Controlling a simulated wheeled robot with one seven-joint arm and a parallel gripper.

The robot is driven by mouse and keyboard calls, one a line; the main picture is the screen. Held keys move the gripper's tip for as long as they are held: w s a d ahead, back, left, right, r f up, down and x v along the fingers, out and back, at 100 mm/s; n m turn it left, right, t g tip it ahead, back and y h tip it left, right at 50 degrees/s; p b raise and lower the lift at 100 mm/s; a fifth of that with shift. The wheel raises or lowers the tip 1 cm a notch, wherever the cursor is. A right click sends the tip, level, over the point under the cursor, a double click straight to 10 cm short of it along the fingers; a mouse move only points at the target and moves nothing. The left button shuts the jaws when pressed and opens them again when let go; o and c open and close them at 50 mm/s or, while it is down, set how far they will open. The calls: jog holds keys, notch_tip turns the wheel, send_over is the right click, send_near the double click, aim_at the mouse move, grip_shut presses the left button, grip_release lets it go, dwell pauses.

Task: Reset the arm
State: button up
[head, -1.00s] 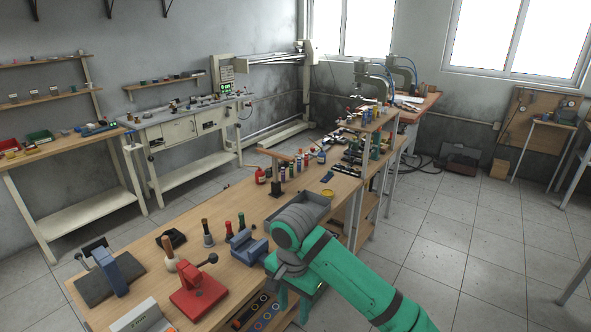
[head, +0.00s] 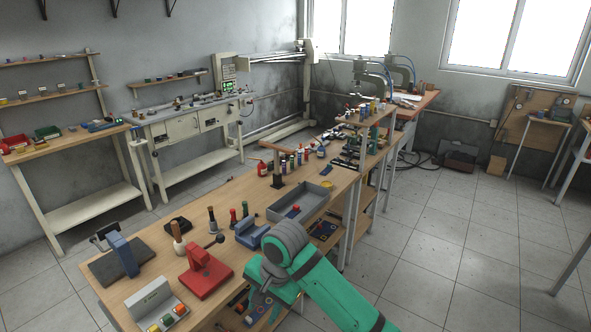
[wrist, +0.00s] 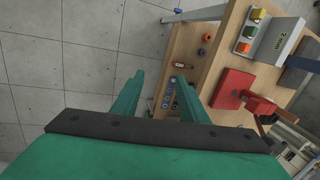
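My arm (head: 335,293) is green with dark grey joints and reaches in from the bottom right of the head view. Its bent end hangs beside the right edge of the long wooden workbench (head: 145,264). In the wrist view my gripper (wrist: 158,88) has two green fingers spread apart with nothing held between them. Bench edge, a lower shelf with small parts, and tiled floor show beyond the fingers.
Open tiled floor (head: 440,240) lies to the right.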

jog(key=a+t+y, duration=0.7)
jog(key=a+y, duration=0.2)
jog(key=a, duration=1)
jog(key=s+d+f+m+t+h, duration=0.1)
jog(key=s+d+f+t+h, duration=0.3)
jog(key=s+d+f, duration=0.4)
jog(key=s+d+f+m+t+h, duration=0.1)
jog(key=s+d+f+t+h, duration=0.2)
jog(key=s+d+f+h, duration=0.55)
jog(key=s+d+r+n, duration=0.3)
jog(key=s+d+n, duration=0.1)
jog(key=s, duration=0.6)
jog(key=s+d+r+n, duration=0.3)
jog(key=s+d, duration=0.3)
jog(key=s, duration=0.5)
jog(key=shift+s+d+n+y, duration=0.25)
jog(key=shift+s+n+y, duration=0.1)
jog(key=shift+n, duration=0.15)
